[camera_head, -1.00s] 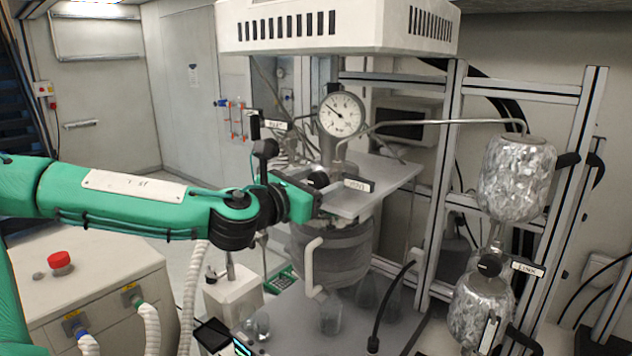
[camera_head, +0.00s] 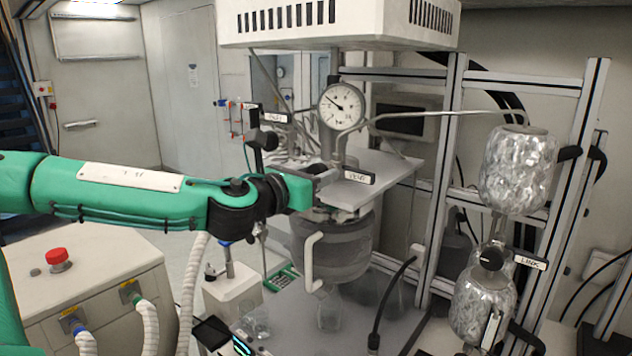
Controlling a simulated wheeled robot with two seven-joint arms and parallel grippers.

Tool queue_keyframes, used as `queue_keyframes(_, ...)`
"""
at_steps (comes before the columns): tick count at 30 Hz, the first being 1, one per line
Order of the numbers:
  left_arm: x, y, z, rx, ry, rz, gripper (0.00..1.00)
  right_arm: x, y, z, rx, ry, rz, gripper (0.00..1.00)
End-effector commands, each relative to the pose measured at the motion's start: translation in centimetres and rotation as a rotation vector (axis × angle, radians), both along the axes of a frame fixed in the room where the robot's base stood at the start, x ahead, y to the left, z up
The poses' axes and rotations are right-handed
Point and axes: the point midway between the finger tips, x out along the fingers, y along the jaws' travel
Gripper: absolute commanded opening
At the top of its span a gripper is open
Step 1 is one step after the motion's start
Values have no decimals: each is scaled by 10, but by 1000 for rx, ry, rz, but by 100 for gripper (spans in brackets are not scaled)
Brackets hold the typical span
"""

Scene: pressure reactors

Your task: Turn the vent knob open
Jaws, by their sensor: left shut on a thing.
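The vent knob (camera_head: 318,169) is a small dark knob beside a white label (camera_head: 359,177) at the left edge of the grey plate on top of the reactor. The label's small text is hard to read. My left gripper (camera_head: 313,178) comes in from the left at the knob's height and is shut on the knob. Its fingers and the dark wrist hide part of the knob, so its turn angle cannot be made out. My right gripper is not in view.
A round pressure gauge (camera_head: 342,105) stands just above the plate, with a bent metal pipe (camera_head: 440,115) running right to a foil-wrapped vessel (camera_head: 518,170). Another labelled black valve (camera_head: 268,140) sits close above my left wrist. A metal frame (camera_head: 440,190) stands to the right.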

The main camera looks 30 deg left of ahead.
Motion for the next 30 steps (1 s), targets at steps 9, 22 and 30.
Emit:
queue_keyframes(9,0,1,-4,-282,18,0,17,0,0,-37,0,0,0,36)
queue_keyframes(22,0,1,-4,-691,52,1,17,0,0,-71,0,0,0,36)
queue_keyframes(30,0,2,-4,-946,72,0,17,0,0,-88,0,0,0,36)
